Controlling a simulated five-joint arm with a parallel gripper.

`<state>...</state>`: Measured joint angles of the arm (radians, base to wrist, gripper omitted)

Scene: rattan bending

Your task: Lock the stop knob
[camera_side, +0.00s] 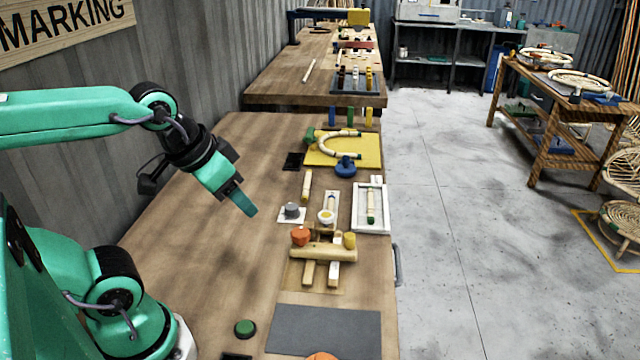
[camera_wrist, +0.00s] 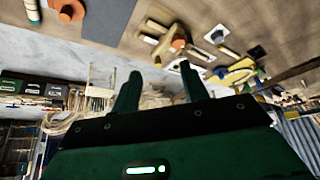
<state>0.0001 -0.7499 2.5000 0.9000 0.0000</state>
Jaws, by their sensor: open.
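Several knobs lie on the wooden bench; I cannot tell for certain which is the stop knob. An orange knob (camera_side: 300,236) sits at the left end of a wooden jig (camera_side: 322,252) with a pale crossbar and a yellow peg. A blue knob (camera_side: 345,166) stands at the front edge of a yellow board (camera_side: 368,150) holding a curved rattan piece (camera_side: 326,148). A grey knob (camera_side: 292,210) is on a small white plate. My gripper (camera_side: 246,206) is in the air left of these, pointing down and right. In the wrist view my gripper (camera_wrist: 160,85) has its fingers apart and empty.
A green button (camera_side: 245,328), a grey mat (camera_side: 325,331) and a partly cut-off orange disc (camera_side: 321,356) lie at the near end. A white tray (camera_side: 371,220) stands near the bench's right edge. The bench's left side is mostly bare.

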